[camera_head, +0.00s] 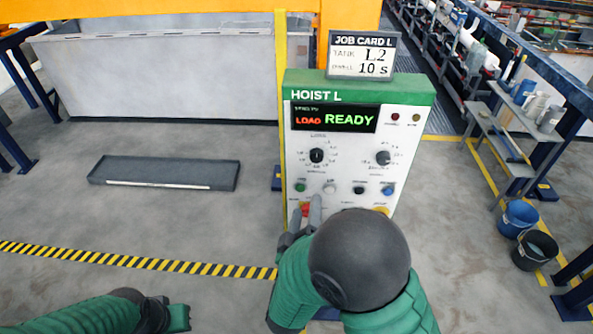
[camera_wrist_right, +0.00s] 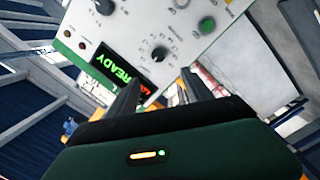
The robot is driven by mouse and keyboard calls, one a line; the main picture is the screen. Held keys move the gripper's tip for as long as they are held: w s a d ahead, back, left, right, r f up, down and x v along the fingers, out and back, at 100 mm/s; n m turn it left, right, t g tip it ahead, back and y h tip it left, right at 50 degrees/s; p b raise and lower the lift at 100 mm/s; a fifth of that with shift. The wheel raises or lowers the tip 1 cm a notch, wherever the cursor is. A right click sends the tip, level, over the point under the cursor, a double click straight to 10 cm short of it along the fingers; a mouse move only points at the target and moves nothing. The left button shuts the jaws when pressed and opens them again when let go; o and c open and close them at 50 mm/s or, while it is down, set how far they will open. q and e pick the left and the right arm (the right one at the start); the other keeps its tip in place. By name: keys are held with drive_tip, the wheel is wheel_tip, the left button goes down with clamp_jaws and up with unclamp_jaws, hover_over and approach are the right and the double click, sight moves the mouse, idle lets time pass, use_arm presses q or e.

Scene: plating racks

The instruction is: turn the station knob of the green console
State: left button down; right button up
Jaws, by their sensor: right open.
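The green console (camera_head: 359,90) has a white face, a green top marked HOIST L and a display reading LOAD READY. Its face carries a left black knob (camera_head: 317,156) and a right black knob (camera_head: 383,158). Their labels are too small to tell which is the station knob. My right gripper (camera_head: 308,210) is open in front of the lower left of the face, below the left knob. In the right wrist view, the left knob (camera_wrist_right: 159,54) lies beyond the open fingers (camera_wrist_right: 156,88), apart from them. My left gripper (camera_head: 165,317) is low at the left, away from the console; its jaws are unclear.
Several buttons (camera_head: 330,187) sit below the knobs. A job card sign (camera_head: 361,55) above reads TANK L2, 10 s. A yellow post (camera_head: 281,110) stands at the console's left. A grey tray (camera_head: 165,172) lies on the floor at left. Buckets (camera_head: 519,217) stand at right.

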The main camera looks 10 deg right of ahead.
drive_tip(key=p, duration=0.2)
approach(316, 159)
drive_tip(key=p+x, duration=0.2)
drive_tip(key=x, duration=0.6)
drive_tip(key=shift+r+p, duration=0.15)
drive_tip(key=shift+p, duration=0.15)
drive_tip(key=shift+w, duration=0.45)
use_arm(q)
drive_tip(key=r, duration=0.2)
drive_tip(key=w+r, duration=0.1)
drive_tip(key=r, duration=0.1)
drive_tip(key=shift+r, duration=0.1)
use_arm(e)
drive_tip(key=shift+s, duration=0.1)
drive_tip(key=shift+c, duration=1.1)
drive_tip(key=shift+s, duration=0.1)
clamp_jaws()
use_arm(q)
drive_tip(key=shift+d, duration=0.1)
